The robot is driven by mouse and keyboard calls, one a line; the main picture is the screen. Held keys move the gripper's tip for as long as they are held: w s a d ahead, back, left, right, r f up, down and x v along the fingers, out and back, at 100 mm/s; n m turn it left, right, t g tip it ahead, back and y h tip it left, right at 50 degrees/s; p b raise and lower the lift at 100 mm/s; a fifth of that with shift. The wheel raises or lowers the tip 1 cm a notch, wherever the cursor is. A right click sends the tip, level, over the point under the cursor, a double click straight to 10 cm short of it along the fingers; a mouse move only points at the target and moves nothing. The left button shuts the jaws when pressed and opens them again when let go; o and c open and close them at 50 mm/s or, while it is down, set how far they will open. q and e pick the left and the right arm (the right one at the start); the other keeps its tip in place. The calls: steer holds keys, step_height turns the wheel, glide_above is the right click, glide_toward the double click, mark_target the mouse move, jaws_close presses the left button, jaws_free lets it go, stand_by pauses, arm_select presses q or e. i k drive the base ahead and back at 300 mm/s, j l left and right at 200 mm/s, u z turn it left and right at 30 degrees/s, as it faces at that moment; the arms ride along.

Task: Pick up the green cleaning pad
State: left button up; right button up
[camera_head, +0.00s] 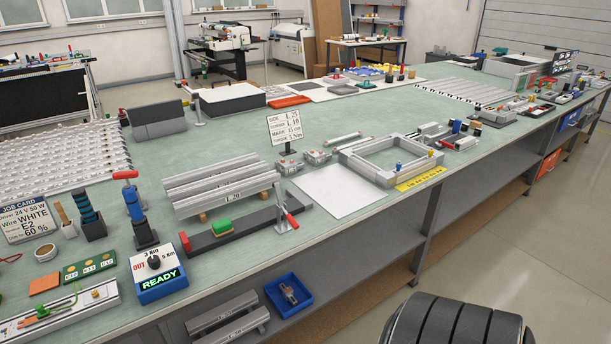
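A small green pad (222,226) with a pale lower edge lies on a long dark bar (238,231) near the front edge of the workbench. The bar has a red end piece at its left and a red-handled clamp (288,216) at its right end. I see neither of my grippers in the head view. A dark ridged part at the bottom right corner looks like part of my own body. No gripper is near the green pad.
The workbench (360,119) is crowded. Light profiles (222,184) lie behind the bar. A blue READY box (158,276) and a dark blue upright tool (142,228) stand to its left. A white sheet (338,191) lies to its right. A blue tray (290,294) sits on the lower shelf.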

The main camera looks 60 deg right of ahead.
mark_target(223, 227)
steer(key=z, duration=1.15)
steer(key=i+j+z, duration=0.15)
steer(key=z, duration=0.15)
steer(key=i+j+z, duration=0.1)
steer(key=z, duration=0.2)
steer(key=j, duration=0.1)
